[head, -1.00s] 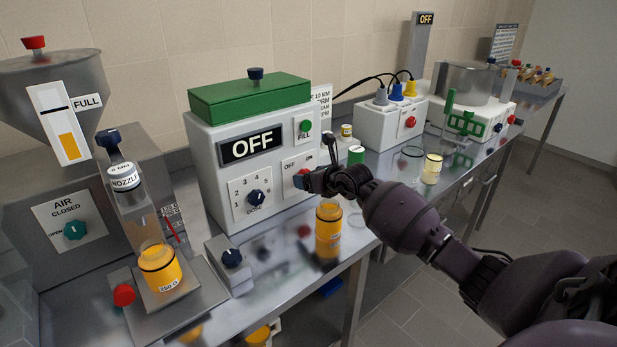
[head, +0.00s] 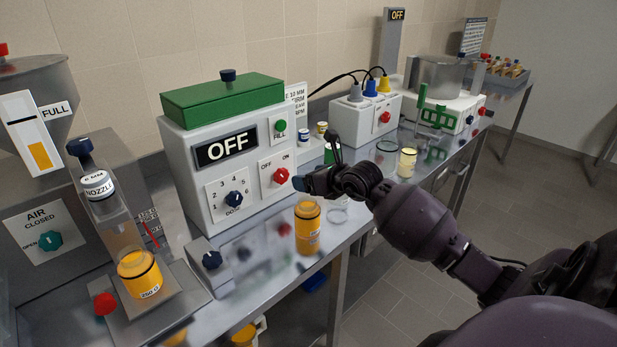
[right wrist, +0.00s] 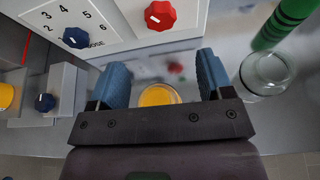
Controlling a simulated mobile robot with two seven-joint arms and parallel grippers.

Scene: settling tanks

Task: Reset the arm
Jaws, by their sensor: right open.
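My right gripper (head: 318,180) is in front of the white dosing box (head: 187,150), beside its red OFF/ON knob (head: 281,176). In the right wrist view its two blue fingers (right wrist: 160,80) are spread apart with nothing between the tips. An orange-filled jar (head: 308,228) stands upright on the bench below the gripper, and its top (right wrist: 159,95) shows between the fingers in the right wrist view, farther down. The red knob (right wrist: 160,15) is beyond the fingers and not touched. The box display reads OFF. My left gripper is not in view.
An empty glass jar (right wrist: 266,73) and a green-topped item (right wrist: 287,20) stand right of the gripper. A small switch block (head: 211,262), a scale with a full jar (head: 139,273) and a hopper (head: 40,90) are at left. A socket box (head: 362,118) stands farther back.

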